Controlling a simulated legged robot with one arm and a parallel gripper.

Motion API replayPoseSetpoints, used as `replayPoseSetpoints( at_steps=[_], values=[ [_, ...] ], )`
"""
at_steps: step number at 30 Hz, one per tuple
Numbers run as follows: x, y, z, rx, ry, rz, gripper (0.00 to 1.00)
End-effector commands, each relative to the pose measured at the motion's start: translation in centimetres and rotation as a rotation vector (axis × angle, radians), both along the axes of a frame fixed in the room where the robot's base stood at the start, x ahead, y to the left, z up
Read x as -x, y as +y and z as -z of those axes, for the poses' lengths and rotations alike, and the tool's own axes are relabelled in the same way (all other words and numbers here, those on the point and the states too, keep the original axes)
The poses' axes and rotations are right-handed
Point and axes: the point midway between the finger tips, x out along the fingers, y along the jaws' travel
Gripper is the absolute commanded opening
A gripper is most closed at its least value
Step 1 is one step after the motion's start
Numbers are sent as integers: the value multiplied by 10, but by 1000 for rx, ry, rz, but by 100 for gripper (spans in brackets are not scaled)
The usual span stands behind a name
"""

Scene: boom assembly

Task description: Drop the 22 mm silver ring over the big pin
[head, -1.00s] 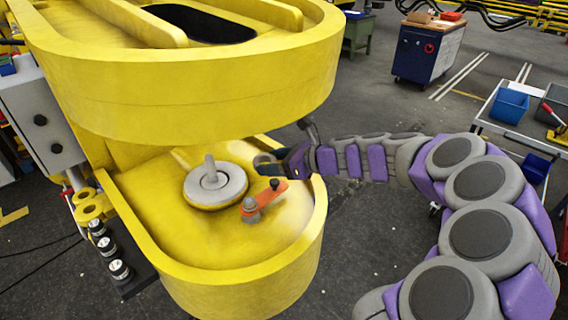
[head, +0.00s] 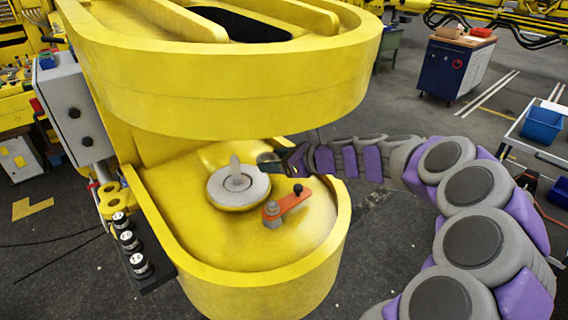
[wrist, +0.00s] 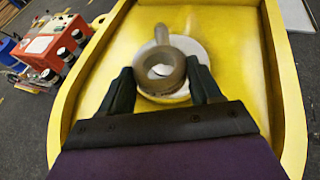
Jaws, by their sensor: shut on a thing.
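The big pin (head: 234,172) stands upright from a pale grey round disc (head: 214,184) on the lower yellow plate. In the wrist view the pin (wrist: 161,34) shows just beyond the ring, with the disc (wrist: 204,54) behind. My gripper (wrist: 160,76) is shut on the silver ring (wrist: 140,70), which sits between the fingertips with its hole facing the camera. A pale surface shows through the hole. In the head view my gripper (head: 266,162) is to the right of the pin, apart from it; the ring is hard to make out there.
An orange lever (head: 292,201) with a grey bolt (head: 271,210) lies on the plate in front of my gripper. The upper yellow boom plate (head: 220,105) overhangs the pin closely. A raised yellow rim (head: 342,215) borders the lower plate. Several black-and-silver fittings (head: 129,240) sit at the left.

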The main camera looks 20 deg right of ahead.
Motion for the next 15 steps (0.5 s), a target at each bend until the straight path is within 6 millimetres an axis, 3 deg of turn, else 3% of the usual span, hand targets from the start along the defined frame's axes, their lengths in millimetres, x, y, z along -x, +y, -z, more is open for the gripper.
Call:
replayPoseSetpoints(
  at_steps=[15],
  values=[
    [-26,17,2,-1,-1,-1,19]
  ],
)
